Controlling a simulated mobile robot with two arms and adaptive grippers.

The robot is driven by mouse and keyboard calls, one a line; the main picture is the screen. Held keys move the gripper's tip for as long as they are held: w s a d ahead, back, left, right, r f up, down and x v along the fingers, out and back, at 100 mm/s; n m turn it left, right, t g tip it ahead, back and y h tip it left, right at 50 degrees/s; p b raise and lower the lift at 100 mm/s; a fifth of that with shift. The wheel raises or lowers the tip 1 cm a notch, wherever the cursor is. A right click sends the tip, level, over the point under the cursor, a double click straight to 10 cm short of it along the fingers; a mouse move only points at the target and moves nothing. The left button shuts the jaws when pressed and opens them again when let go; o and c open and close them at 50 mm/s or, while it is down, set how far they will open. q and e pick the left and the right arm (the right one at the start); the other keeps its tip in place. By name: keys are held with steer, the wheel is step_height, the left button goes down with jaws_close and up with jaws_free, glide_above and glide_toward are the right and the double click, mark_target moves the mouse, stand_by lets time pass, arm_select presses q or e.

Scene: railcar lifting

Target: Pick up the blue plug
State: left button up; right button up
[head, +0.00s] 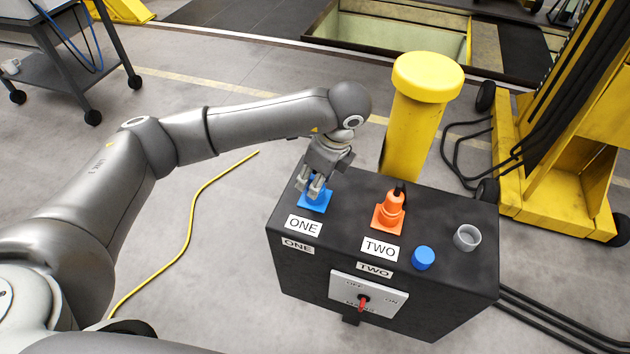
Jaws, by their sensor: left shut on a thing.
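A black control box (455,285) stands in the middle right. On its top, at the label ONE, is a square blue base (317,205). My left gripper (314,188) reaches down over this base from above and is shut on the blue plug, which the fingers mostly hide. I cannot tell whether the plug is still seated in the base. An orange plug (393,205) stands upright in an orange base at the label TWO. My right gripper is not in view.
A short blue cylinder (423,258) and a grey cup-like holder (467,238) are on the box top at right. A red switch (364,302) is on its front. A yellow post (408,130) stands behind. A yellow cable (192,215) lies on the floor.

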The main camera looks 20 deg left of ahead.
arm_select(q)
steer(key=shift+r, duration=0.5)
steer(key=shift+b+v, duration=0.55)
steer(key=shift+v, duration=0.55)
steer(key=s+d+r+b, duration=0.3)
steer(key=s+d+r, duration=0.4)
steer(key=s+r, duration=0.3)
steer(key=shift+s+d, duration=0.4)
steer(key=shift+s, duration=0.1)
